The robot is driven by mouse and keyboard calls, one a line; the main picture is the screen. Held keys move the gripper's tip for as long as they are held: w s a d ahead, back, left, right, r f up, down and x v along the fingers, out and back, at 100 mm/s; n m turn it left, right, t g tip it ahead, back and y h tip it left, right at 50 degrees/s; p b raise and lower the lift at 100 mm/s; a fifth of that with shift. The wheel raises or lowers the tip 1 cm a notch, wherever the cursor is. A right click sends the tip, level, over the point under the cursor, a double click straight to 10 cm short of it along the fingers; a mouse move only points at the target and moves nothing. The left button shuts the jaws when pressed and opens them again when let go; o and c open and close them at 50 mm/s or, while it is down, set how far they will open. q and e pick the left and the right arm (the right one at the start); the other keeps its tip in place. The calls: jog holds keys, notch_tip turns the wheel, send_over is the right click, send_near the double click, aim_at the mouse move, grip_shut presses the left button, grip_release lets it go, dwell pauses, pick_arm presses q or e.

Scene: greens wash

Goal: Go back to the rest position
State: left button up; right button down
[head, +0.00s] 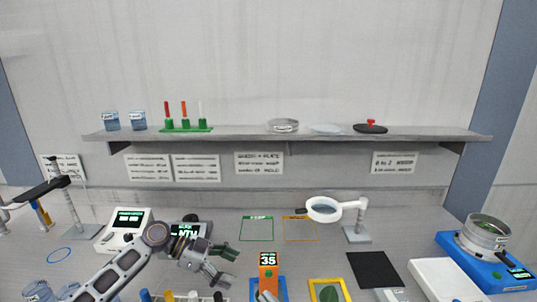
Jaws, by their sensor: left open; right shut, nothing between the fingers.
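My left arm comes in from the lower left. Its gripper (228,265) is open and empty, with its fingers apart above the bench, pointing right. It is left of the orange timer (268,259) that reads 35. Only a small grey tip of what looks like my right gripper (266,296) shows at the bottom edge, in front of the timer's blue stand (282,289). It is shut with nothing seen in it. The rest of my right arm is out of view.
A magnifier lamp (323,210), a black mat (374,270), a yellow-framed tray (342,287) and a blue device with a sieve (487,236) stand to the right. White displays (124,230) and several jars and bottles are at left and front. A shelf (240,137) spans the back.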

notch_tip(320, 180, up, 7)
jog(key=p, duration=0.6)
jog(key=shift+r+p, duration=0.2)
jog(key=shift+p, duration=0.2)
jog(key=shift+r+p, duration=0.4)
